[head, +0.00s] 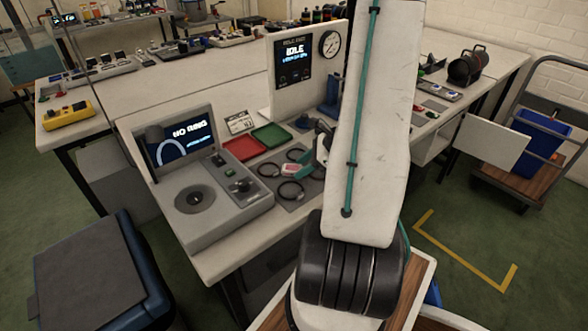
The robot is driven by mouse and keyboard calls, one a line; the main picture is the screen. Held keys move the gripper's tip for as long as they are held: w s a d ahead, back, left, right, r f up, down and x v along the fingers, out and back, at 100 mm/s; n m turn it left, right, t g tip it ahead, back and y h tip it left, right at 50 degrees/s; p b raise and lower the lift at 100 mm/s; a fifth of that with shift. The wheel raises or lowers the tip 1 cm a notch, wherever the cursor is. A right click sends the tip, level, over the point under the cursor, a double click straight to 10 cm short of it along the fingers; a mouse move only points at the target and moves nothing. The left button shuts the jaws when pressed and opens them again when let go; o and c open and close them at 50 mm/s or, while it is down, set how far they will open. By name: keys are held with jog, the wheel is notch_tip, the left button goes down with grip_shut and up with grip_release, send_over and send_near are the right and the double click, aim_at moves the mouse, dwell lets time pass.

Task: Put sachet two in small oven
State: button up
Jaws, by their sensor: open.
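My gripper (321,148) shows only in part at the left edge of my white arm, low over the middle of the workbench. Its jaws are open, and the arm hides much of it. A small teal piece and a pinkish-white piece (290,169) lie close to it among dark rings; I cannot tell whether either is a sachet. I cannot make out sachet two or anything that is clearly the small oven. My arm covers part of the bench.
A grey console (213,195) with a "NO RING" screen stands on the front left of the bench. Red (243,148) and green (271,136) trays lie behind the rings. An upright panel (283,75) reads "IDLE". A cart (530,165) stands at right; a dark bin (92,270) at front left.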

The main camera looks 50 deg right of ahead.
jog(key=c, duration=0.8)
jog(key=shift+r, duration=0.1)
